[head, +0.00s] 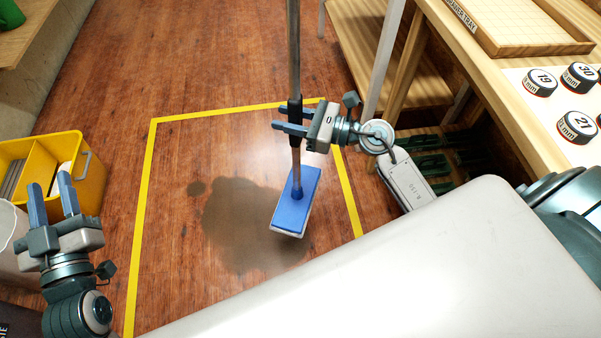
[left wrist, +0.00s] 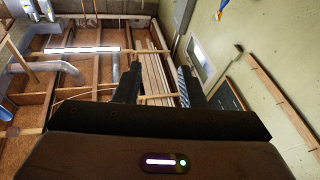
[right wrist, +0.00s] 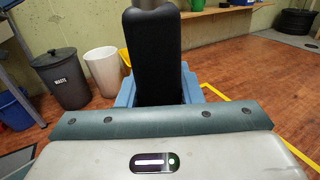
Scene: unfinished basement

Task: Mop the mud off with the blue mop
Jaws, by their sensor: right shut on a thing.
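The blue mop has a flat blue head (head: 296,200) with a white underside and a long grey handle (head: 293,60). My right gripper (head: 289,129) is shut on the dark grip of the handle, which also fills the middle of the right wrist view (right wrist: 153,60). The mop is nearly upright, its head over the right part of the mud. I cannot tell whether the head touches the floor. The mud (head: 235,222) is a dark brown patch with a small separate spot at its upper left. My left gripper (head: 52,199) is open and empty at the left, pointing up.
Yellow tape (head: 147,200) outlines the floor area around the mud. A yellow bin (head: 92,160) and a white bucket (head: 14,240) stand at the left. A wooden table (head: 490,75) with numbered pucks (head: 578,77) is at the right. Floor beyond the tape is clear.

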